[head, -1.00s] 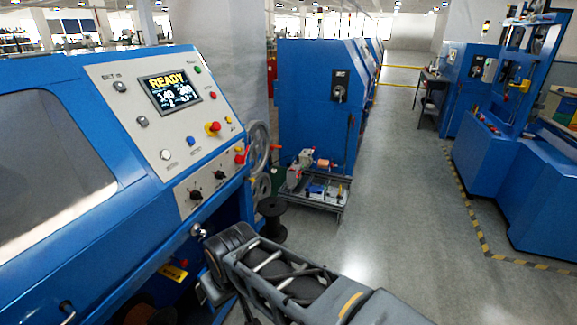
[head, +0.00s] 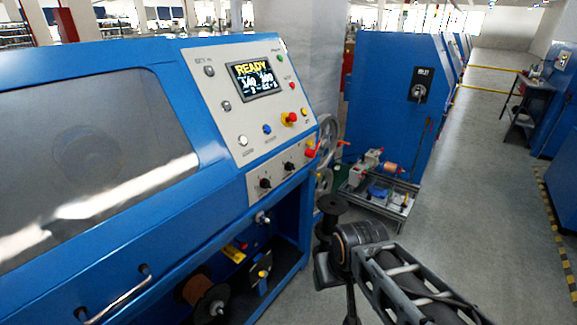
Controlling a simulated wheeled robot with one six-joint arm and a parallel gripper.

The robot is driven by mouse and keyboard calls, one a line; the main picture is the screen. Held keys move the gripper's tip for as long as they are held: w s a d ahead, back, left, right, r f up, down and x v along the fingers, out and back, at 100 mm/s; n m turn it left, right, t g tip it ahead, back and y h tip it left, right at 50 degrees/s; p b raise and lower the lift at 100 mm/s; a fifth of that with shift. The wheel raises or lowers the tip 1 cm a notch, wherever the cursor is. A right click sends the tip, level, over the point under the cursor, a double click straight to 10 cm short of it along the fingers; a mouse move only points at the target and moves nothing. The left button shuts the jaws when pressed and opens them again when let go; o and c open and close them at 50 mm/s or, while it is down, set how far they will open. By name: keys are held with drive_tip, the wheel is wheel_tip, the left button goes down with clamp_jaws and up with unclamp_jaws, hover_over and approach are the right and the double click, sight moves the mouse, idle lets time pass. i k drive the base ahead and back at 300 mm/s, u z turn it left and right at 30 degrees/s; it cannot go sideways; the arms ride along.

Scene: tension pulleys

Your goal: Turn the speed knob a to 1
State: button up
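The blue machine's sloped grey control panel (head: 235,115) stands left of centre, with a lit screen (head: 256,80) reading READY. Two black rotary knobs sit on the small lower panel: a left knob (head: 265,183) and a right knob (head: 289,166). Their labels are too small to read, so I cannot tell which is speed knob a or where either points. My arm enters from the lower right, and its dark joint shows below and right of the knobs, apart from the panel. I cannot make out my gripper's fingers.
A red-and-yellow stop button (head: 289,118) and a red-handled part (head: 311,151) are near the knobs. A handwheel (head: 328,137) is at the machine's right end. A low cart (head: 403,207) stands behind my arm. The aisle floor at right is clear.

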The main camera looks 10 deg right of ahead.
sight(264, 183)
drive_tip(key=z, duration=0.05)
drive_tip(key=k, duration=0.9)
drive_tip(key=u, duration=1.2)
drive_tip(key=i, duration=0.85)
drive_tip(key=z, duration=0.6)
drive_tip(key=i, duration=0.75)
drive_tip(key=z, duration=0.5)
